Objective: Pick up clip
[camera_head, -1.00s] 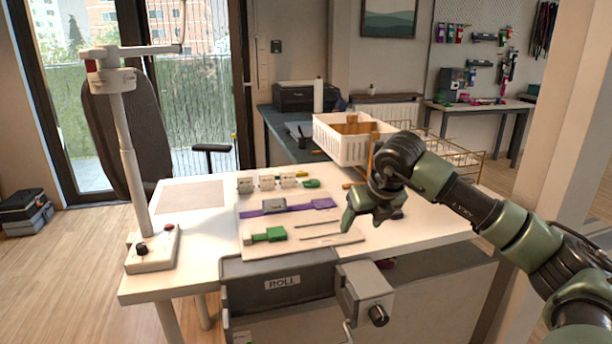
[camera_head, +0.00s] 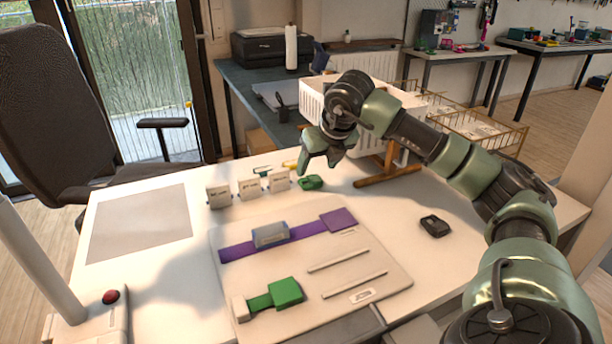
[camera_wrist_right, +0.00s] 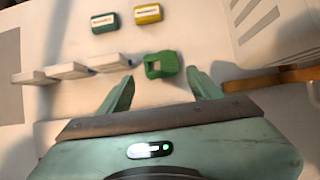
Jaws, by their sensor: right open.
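A small green clip (camera_head: 311,183) lies on the white table at the right end of a row of white labelled blocks. It also shows in the right wrist view (camera_wrist_right: 161,64), with a dark opening in its side. My right gripper (camera_head: 320,165) is open and empty, pointing down just above the clip. In the right wrist view the clip appears just beyond and between the open fingertips (camera_wrist_right: 158,78). The gap between the fingers and the clip is hard to judge. My left gripper is not in view.
White blocks (camera_head: 249,188) stand just left of the clip. Green (camera_wrist_right: 104,22) and yellow (camera_wrist_right: 148,13) labelled boxes lie behind. A wooden stand (camera_head: 388,175) and white basket (camera_head: 313,100) are to the right. A board (camera_head: 330,290) with a purple strap lies in front.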

